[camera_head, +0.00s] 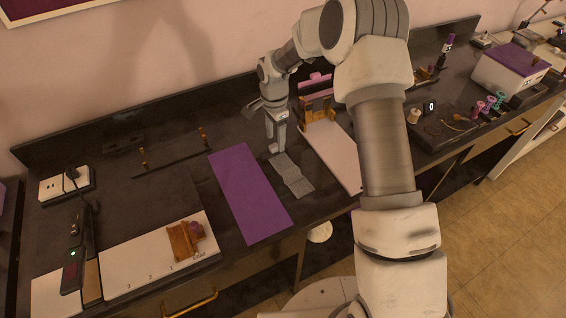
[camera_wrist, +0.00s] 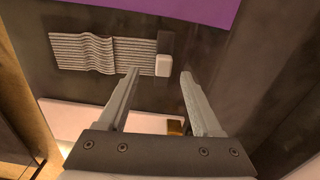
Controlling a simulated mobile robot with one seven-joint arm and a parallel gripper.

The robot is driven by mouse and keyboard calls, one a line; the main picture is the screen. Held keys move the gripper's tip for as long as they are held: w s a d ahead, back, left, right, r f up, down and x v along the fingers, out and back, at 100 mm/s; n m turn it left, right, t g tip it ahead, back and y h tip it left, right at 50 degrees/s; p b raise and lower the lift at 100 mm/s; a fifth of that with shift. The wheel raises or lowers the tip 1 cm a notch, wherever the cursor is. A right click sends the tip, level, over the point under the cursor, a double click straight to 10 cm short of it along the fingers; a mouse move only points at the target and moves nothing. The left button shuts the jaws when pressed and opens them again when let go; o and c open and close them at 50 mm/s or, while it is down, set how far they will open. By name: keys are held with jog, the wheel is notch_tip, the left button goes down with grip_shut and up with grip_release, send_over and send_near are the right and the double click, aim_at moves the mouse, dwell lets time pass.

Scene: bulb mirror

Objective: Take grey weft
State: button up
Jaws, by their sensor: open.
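The grey weft (camera_head: 292,175) is a ribbed, wavy grey strip lying on the dark counter, just right of a purple mat (camera_head: 248,192). In the wrist view the weft (camera_wrist: 90,52) lies at the upper left, with a raised ripple. A dark grey block (camera_wrist: 166,42) with a white end (camera_wrist: 163,65) sits at its right end; I cannot tell if they are joined. My gripper (camera_head: 274,149) points down by the weft's far end. Its open fingers in the wrist view (camera_wrist: 159,73) have nothing between them, and the white end shows between the fingertips.
A white board (camera_head: 335,155) with a wooden and pink fixture (camera_head: 317,103) stands close to the right. A dark rack with upright posts (camera_head: 172,157) lies at the left. A white numbered board (camera_head: 150,262) holds a wooden block (camera_head: 185,240) at the front left.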

aim_at(275, 145)
jog(key=f, duration=0.4)
jog(key=shift+w+a+f, duration=0.1)
jog(key=shift+w, duration=0.15)
grip_shut()
